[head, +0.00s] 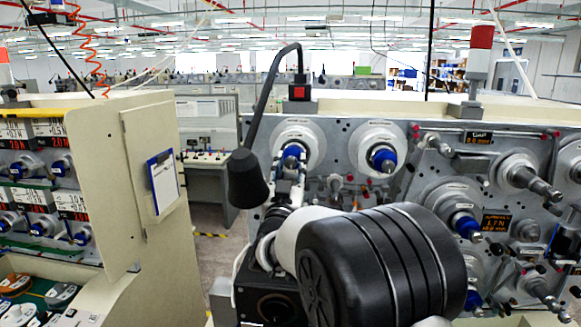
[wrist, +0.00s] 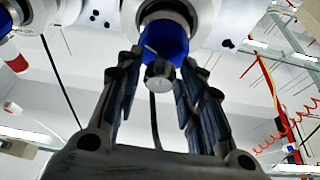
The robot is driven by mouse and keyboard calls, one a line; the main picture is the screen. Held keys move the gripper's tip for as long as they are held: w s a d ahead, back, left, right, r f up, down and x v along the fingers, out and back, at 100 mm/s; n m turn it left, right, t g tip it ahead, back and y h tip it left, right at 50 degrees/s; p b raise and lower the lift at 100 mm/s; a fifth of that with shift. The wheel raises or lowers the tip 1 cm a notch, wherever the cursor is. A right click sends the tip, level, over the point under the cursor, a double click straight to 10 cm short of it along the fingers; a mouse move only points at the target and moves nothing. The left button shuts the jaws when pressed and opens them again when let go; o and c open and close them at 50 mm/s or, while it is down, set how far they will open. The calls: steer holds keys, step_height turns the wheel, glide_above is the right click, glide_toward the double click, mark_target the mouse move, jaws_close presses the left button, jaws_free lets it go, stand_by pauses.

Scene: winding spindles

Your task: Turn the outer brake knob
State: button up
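A blue knob (head: 292,153) with a pale round flange is on the upper left of the grey machine panel. In the wrist view the blue knob (wrist: 165,38) has a short metal shaft end (wrist: 160,72) pointing toward my gripper. My gripper (wrist: 158,62) is open, with its dark fingers on either side of the shaft end and their tips near the knob's edges. I cannot tell whether they touch it. In the head view my gripper (head: 290,172) is in front of the knob and partly covers it. No label marks which knob is the outer brake knob.
Another blue knob (head: 384,158) is to the right on the same panel, with more spindles beyond. A black lamp (head: 248,178) on a bent arm hangs just left of my arm. A beige cabinet with a clipboard (head: 163,180) stands left, across an aisle.

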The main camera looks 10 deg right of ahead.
steer(key=c, duration=0.7)
steer(key=shift+n+b, duration=0.3)
steer(key=shift+b, duration=0.05)
steer(key=shift+d+f+n+t+y+b, duration=0.1)
steer(key=shift+n+t+y+b, duration=0.2)
steer(key=shift+n+y+b, duration=0.65)
steer(key=n+b, duration=0.1)
steer(key=n, duration=0.1)
steer(key=n+y+b, duration=0.1)
steer(key=n, duration=0.1)
steer(key=shift+s+d+n+y+b, duration=0.1)
steer(key=shift+n+y+b, duration=0.15)
steer(key=shift+b, duration=0.15)
steer(key=n+y+b, duration=0.1)
steer(key=n+b, duration=0.1)
steer(key=n, duration=0.1)
steer(key=n+y+b, duration=0.1)
steer(key=n+y, duration=0.1)
steer(key=n, duration=0.2)
steer(key=shift+g+b, duration=0.35)
steer(key=shift+g, duration=0.05)
steer(key=n, duration=0.2)
steer(key=n+g+y+b, duration=0.1)
steer(key=n, duration=0.1)
steer(key=n+y, duration=0.1)
steer(key=n, duration=0.1)
steer(key=shift+r+g, duration=0.3)
steer(key=shift+g, duration=0.1)
steer(key=shift+n, duration=0.4)
